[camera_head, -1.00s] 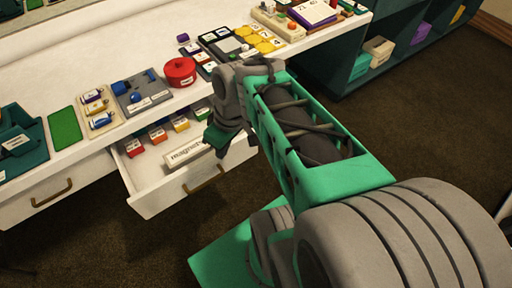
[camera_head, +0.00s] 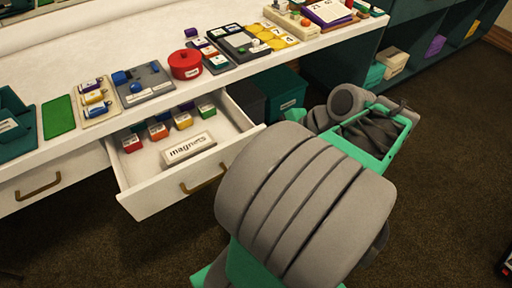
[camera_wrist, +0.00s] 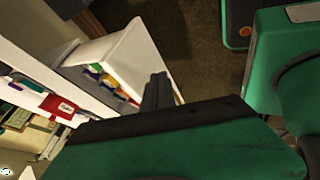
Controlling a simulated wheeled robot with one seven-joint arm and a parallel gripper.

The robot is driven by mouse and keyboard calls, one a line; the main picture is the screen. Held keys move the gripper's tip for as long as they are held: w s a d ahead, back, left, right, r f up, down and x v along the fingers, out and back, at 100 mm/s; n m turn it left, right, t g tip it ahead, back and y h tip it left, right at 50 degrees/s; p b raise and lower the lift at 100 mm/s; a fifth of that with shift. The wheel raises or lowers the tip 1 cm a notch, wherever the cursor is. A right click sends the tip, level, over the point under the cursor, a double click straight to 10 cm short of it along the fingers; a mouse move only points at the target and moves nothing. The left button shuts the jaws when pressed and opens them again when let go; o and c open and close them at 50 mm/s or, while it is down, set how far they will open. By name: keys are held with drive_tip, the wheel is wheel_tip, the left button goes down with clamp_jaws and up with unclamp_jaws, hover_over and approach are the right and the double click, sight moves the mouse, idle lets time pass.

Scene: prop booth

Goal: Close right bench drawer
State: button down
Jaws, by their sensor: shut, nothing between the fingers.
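The right bench drawer (camera_head: 150,202) is pulled out from under the white bench, with its brass handle (camera_head: 203,181) on the front. It holds a white box labelled "magnets" (camera_head: 189,148) and a row of small coloured blocks. The white drawer also shows in the wrist view (camera_wrist: 136,62), tilted. My gripper (camera_wrist: 158,84) shows there as dark fingers close together, shut and empty, over or beside the drawer's edge; I cannot tell whether they touch. In the head view my arm is folded to the right of the drawer, and the fingers are not clearly visible.
The bench top (camera_head: 150,50) carries a red pot (camera_head: 185,65), a green mat (camera_head: 58,116) and several boards. The left drawer (camera_head: 40,189) is shut. Dark bins (camera_head: 278,92) stand under the bench. Teal shelving (camera_head: 400,40) is at the back right. Brown floor is open in front.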

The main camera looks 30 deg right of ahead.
drive_tip(key=w+a+f, duration=0.1)
drive_tip(key=w+f, duration=0.1)
drive_tip(key=w, duration=0.3)
drive_tip(key=shift+w+f+b, duration=0.25)
drive_tip(key=shift+f+b, duration=0.05)
drive_tip(key=shift+b, duration=0.15)
